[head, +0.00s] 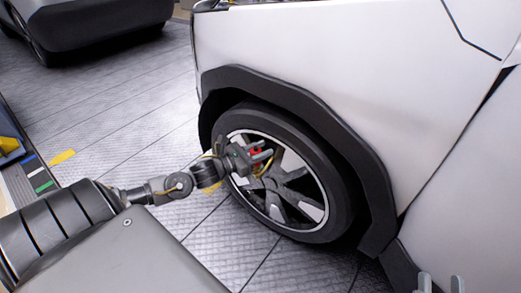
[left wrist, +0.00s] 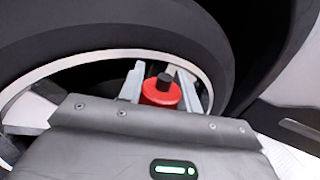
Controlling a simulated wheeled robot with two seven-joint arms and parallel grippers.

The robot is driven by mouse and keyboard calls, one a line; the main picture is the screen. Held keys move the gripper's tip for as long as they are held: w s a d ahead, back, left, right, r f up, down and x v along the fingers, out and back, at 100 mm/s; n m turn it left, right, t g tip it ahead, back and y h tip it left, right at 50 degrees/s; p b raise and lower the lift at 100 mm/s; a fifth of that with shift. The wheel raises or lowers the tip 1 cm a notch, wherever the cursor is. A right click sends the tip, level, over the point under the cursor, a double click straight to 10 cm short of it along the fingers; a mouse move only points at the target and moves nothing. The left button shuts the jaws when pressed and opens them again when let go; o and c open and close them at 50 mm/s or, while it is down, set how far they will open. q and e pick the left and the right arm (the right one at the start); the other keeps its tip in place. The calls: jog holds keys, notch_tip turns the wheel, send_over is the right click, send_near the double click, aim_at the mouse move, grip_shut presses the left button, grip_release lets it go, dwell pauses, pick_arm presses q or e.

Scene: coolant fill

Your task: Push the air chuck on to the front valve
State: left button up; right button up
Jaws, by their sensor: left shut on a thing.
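My left gripper (head: 264,155) reaches in from the left to the face of the front wheel (head: 283,181). It is shut on the red air chuck (head: 255,154), which has a dark end. In the left wrist view the air chuck (left wrist: 162,92) sits between the two grey fingers of the left gripper (left wrist: 160,80), in front of the wheel rim. The front valve cannot be made out, so I cannot tell whether the chuck touches it. My right gripper (head: 439,283) shows only its fingertips at the bottom right edge; the tips stand apart with nothing between them.
The white car body (head: 330,55) and its dark wheel arch (head: 300,92) surround the tyre (head: 340,190). A yellow hose (head: 265,168) hangs by the left gripper. Another dark vehicle (head: 95,22) stands at the back left. The tiled floor (head: 125,110) is open to the left.

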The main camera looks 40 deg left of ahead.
pick_arm(q)
jog(key=shift+f+b, duration=0.8)
jog(key=shift+f, duration=0.35)
jog(key=o, duration=1.1)
jog(key=shift+s+f, duration=0.1)
jog(key=p+v, duration=0.2)
jog(key=v, duration=0.8)
jog(key=shift+s, duration=0.3)
jog(key=shift+a, duration=0.15)
